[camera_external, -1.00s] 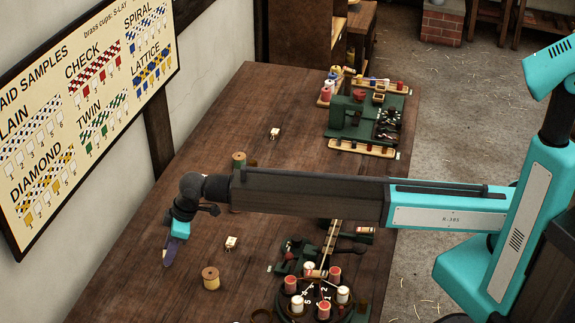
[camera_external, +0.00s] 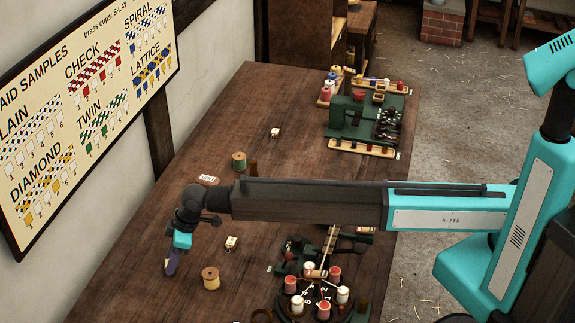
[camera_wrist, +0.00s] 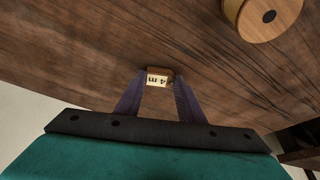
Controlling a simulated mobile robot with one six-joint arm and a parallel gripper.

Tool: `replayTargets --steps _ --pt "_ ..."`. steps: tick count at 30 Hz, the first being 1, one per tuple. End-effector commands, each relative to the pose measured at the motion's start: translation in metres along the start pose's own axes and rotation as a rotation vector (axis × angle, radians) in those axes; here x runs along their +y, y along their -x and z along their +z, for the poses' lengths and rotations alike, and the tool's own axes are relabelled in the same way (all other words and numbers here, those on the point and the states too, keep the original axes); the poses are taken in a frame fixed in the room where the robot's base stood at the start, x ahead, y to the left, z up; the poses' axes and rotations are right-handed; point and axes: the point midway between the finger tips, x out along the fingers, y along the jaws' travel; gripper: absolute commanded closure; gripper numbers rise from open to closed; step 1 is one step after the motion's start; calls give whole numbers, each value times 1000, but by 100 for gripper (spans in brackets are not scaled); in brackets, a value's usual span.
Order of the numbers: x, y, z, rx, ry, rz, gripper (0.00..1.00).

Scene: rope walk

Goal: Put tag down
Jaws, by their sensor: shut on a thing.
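The tag (camera_wrist: 158,78) is a small pale block with dark lettering that reads "4 m". In the wrist view it sits between the two purple fingertips of my gripper (camera_wrist: 157,88), which is shut on it. In the outside view my gripper (camera_external: 170,267) points down over the near left part of the wooden table (camera_external: 130,285). I cannot tell whether the tag touches the table.
A wooden spool (camera_external: 210,279) stands to the right of my gripper; a small white tag (camera_external: 231,243) lies behind it. A green spool (camera_external: 239,161) and a labelled piece (camera_external: 208,180) lie farther back. A round stand with bobbins (camera_external: 318,297) is at the right.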

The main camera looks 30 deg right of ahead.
Motion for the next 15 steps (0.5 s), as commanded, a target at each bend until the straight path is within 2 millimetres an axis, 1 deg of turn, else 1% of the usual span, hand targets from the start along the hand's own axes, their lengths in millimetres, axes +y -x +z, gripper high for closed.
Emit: replayTargets --steps 8,9,12,15 --pt "0 -3 1 0 0 0 86" --pt "0 -3 1 0 0 0 62" --pt "0 -2 1 0 0 0 46" --pt "0 -2 1 0 0 0 46"
